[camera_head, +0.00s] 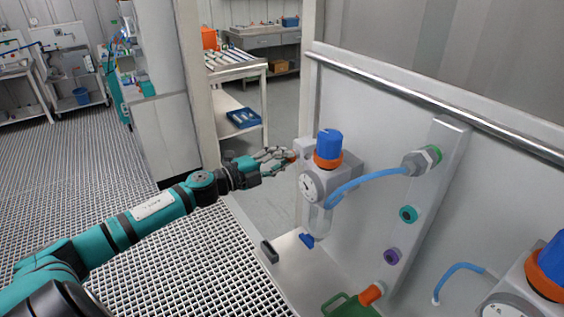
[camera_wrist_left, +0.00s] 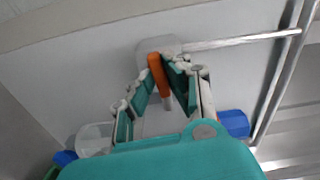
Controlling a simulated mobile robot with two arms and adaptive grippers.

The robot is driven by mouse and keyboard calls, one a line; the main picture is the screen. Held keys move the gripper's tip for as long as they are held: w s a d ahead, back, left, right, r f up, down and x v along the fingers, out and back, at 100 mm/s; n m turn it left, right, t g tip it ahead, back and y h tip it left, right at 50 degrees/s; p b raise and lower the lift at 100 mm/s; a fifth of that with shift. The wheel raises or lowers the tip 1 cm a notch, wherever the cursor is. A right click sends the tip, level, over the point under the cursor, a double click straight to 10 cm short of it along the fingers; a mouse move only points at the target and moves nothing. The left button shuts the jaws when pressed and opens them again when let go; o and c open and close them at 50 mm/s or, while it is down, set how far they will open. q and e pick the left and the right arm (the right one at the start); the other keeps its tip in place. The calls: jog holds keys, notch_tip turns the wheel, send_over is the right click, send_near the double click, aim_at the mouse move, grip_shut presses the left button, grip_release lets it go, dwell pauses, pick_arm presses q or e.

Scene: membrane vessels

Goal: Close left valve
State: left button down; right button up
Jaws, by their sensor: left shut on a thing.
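The left valve has an orange handle (camera_wrist_left: 158,74) on a pale grey body (camera_wrist_left: 155,47). In the head view a small bit of the orange handle (camera_head: 292,156) shows at the left side of the filter-regulator unit (camera_head: 343,164). My left gripper (camera_head: 283,157) reaches it from the left and is shut on the handle. In the left wrist view its fingers (camera_wrist_left: 161,82) stand on both sides of the handle, which looks upright in that picture. The fingers partly hide the valve in the head view. My right gripper is not in view.
The unit carries a blue knob (camera_head: 329,143), a gauge (camera_head: 310,187) and a blue hose (camera_head: 370,184) running to a fitting on the panel. A second unit (camera_head: 525,292) stands at lower right. A green object (camera_head: 347,306) lies at the bottom. Open grating floor lies left.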

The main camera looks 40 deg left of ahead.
pick_arm(q)
jog(key=shift+m, duration=0.6)
jog(key=c, duration=1.3)
grip_release()
jog(key=shift+c, duration=0.2)
jog(key=shift+s, duration=0.1)
jog(key=v, duration=1.1)
jog(key=shift+s+a, duration=0.2)
jog(key=shift+s, duration=0.15)
